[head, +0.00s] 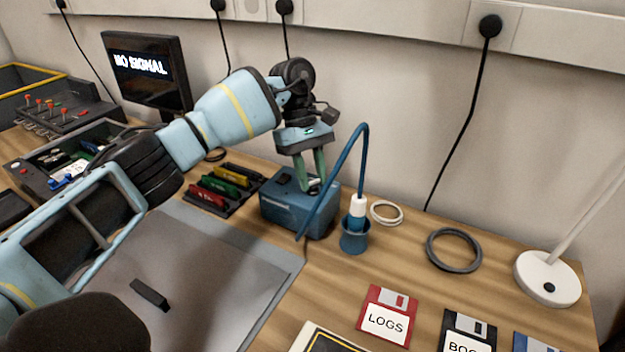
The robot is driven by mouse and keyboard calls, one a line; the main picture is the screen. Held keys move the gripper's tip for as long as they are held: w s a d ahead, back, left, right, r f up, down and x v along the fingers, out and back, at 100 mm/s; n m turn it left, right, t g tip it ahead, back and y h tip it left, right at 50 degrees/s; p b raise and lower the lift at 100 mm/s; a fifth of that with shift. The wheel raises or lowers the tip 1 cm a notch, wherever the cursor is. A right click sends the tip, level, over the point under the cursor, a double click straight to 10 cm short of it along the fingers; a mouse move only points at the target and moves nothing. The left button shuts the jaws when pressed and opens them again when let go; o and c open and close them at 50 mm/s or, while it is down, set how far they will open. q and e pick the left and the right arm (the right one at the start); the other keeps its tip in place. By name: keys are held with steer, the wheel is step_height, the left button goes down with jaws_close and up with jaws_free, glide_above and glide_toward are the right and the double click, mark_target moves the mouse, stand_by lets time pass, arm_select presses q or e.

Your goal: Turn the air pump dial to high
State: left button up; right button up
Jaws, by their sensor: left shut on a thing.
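The air pump (290,216) is a blue box on the wooden bench, near the wall. My left gripper (312,184) reaches down from above, with its fingertips at the top of the pump. It is shut on the pump's dial, which sits on the top face and is mostly hidden between the fingers. I cannot read the dial's setting or any marks around it. My right gripper is not in view.
A blue curved tube (335,180) arches close beside the gripper, near a blue cup (355,240) holding a white-collared tool. A monitor (147,72) stands left. Floppy disks (388,314), a grey ring (454,250) and a lamp base (547,278) lie right.

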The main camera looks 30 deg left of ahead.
arm_select(q)
steer(key=shift+w+d+m+g+b, duration=0.1)
steer(key=shift+m+g+b, duration=0.2)
steer(key=shift+m+b, duration=0.5)
steer(key=shift+r+m+y, duration=0.1)
steer(key=shift+m+y, duration=0.2)
steer(key=shift+m, duration=0.1)
steer(key=o, duration=1)
steer(key=shift+c, duration=0.2)
steer(key=v, duration=0.7)
steer(key=shift+r+p, duration=0.35)
steer(key=shift+p, duration=0.05)
steer(key=shift+w, duration=0.1)
